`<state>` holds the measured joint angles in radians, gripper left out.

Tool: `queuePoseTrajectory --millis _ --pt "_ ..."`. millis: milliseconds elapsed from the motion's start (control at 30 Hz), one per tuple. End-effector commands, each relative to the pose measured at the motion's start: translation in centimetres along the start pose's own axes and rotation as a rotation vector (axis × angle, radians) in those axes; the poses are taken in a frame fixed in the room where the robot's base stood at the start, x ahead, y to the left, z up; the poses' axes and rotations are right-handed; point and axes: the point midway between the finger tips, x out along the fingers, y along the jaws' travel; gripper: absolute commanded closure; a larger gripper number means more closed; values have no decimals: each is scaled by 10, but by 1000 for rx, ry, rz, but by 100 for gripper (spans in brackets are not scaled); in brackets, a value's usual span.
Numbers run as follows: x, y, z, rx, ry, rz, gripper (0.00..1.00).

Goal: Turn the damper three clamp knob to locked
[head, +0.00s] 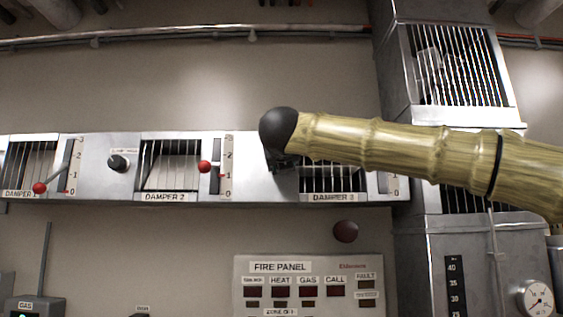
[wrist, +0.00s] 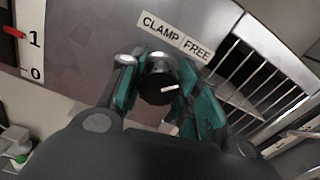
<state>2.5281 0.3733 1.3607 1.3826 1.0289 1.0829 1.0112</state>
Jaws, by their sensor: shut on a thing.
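The damper three clamp knob (wrist: 157,82) is a round black knob with a metallic rim and a white pointer mark. It shows in the middle of the wrist view, and the mark points to the right. A label (wrist: 176,37) reading CLAMP and FREE sits above it. My gripper (wrist: 163,92) has its teal fingers on both sides of the knob and is shut on it. In the head view my gripper (head: 284,162) is mostly hidden under the black end of my arm, left of the DAMPER 3 plate (head: 333,197). The knob is hidden there.
The damper one lever (head: 40,188) and damper two lever (head: 204,167) have red balls. Another clamp knob (head: 118,162) lies between them. Damper three's grille (wrist: 265,75) is right of my fingers. The fire panel (head: 300,290) is below. A vertical duct (head: 400,150) stands at right.

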Motion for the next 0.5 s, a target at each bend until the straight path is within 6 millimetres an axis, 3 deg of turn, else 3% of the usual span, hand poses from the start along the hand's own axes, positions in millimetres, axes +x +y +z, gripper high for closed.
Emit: queuePoseTrajectory --millis 267,500 --pt "-2 -4 5 -61 -5 1 91" --pt "-2 -5 6 -223 -5 -2 91"
